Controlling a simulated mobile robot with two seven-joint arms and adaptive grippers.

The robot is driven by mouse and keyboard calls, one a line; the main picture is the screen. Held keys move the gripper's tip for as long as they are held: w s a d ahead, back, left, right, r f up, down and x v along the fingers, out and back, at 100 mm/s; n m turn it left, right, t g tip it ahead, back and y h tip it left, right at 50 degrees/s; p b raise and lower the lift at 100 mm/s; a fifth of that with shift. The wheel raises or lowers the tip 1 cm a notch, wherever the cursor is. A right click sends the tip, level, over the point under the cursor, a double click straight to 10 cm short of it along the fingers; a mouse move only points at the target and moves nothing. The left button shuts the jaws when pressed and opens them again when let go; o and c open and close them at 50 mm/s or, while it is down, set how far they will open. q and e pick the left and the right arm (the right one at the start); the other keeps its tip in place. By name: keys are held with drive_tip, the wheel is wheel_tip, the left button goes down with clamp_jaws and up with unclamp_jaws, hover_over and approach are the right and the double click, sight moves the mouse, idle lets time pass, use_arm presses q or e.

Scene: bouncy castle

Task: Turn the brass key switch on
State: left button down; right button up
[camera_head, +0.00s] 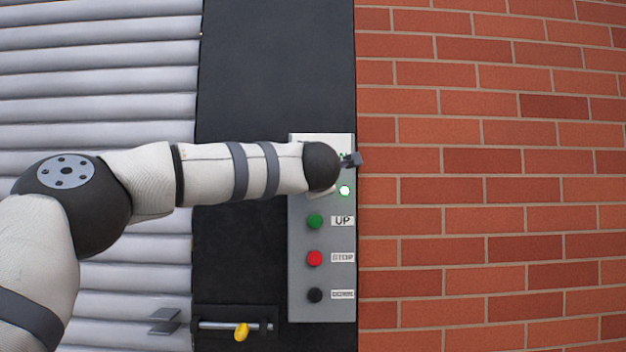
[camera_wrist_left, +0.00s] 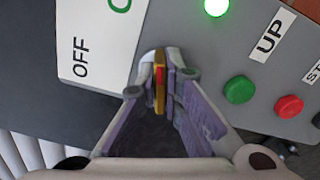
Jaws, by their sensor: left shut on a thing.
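The brass key (camera_wrist_left: 159,98) shows in the left wrist view as a narrow gold piece with a red part, between the two fingers of my left gripper (camera_wrist_left: 162,82). The gripper is shut on it, at the white switch plate (camera_wrist_left: 92,42). The plate reads OFF, and part of a green label shows at the top edge. In the head view my wrist covers the key and most of the plate; only a grey bit of my left gripper (camera_head: 351,159) sticks out at the control panel's upper right. My right gripper is out of view.
The grey control panel (camera_head: 300,275) has a lit green lamp (camera_head: 344,190), and green UP (camera_head: 314,221), red STOP (camera_head: 314,258) and black (camera_head: 314,295) buttons below. A bolt with a yellow knob (camera_head: 241,331) sits lower left. A shutter (camera_head: 100,60) and brick wall (camera_head: 490,180) flank it.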

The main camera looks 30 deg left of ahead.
use_arm(q)
drive_tip(key=shift+m, duration=1.7)
drive_tip(key=c, duration=1.8)
unclamp_jaws()
drive_tip(key=shift+o, duration=0.2)
drive_tip(key=shift+s, duration=0.1)
drive_tip(key=v, duration=1.2)
